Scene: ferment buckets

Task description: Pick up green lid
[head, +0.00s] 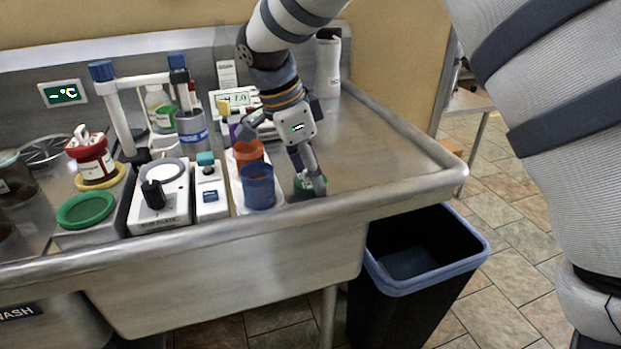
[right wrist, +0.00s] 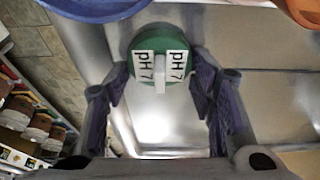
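A round green lid (right wrist: 160,45) with a pale raised grip and two "pH 7" labels shows in the right wrist view. A small part of what looks like the same lid (head: 302,183) shows in the head view, beside the blue cup, mostly hidden by my gripper. My right gripper (right wrist: 160,82) is open, its purple fingers apart on either side of the lid, with nothing held. In the head view the right gripper (head: 304,172) points down near the sink's front edge. Another green round lid or ring (head: 86,210) lies at the left. My left gripper is not in view.
A blue cup (head: 258,187) and an orange cup (head: 249,152) stand close left of the right gripper. A white stirrer plate (head: 160,198) and other lab gear fill the left. Steel counter at the right is clear. A black bin (head: 408,300) stands below.

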